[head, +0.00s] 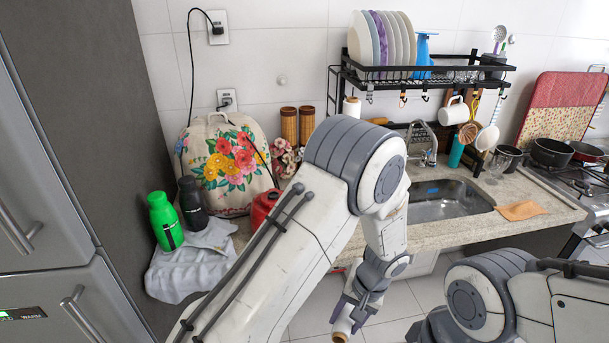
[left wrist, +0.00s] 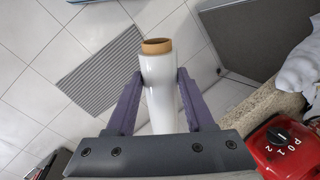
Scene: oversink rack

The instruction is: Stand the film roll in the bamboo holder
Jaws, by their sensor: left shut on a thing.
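The film roll is a white cylinder with a tan core end. In the left wrist view the film roll (left wrist: 158,82) sits between the two purple fingers of my left gripper (left wrist: 160,76), which is shut on it. In the head view the left gripper (head: 352,308) is low, in front of the counter, and the film roll (head: 344,325) points down toward the floor. Two brown bamboo cylinders (head: 289,127), seemingly the bamboo holder, stand upright at the back of the counter against the wall. My left arm hides part of the counter near them. My right gripper is out of view.
A floral-covered appliance (head: 228,165), a red appliance (head: 263,208) and two bottles (head: 165,222) stand on the left. Another white roll (head: 351,107) stands beneath the rack's left end.

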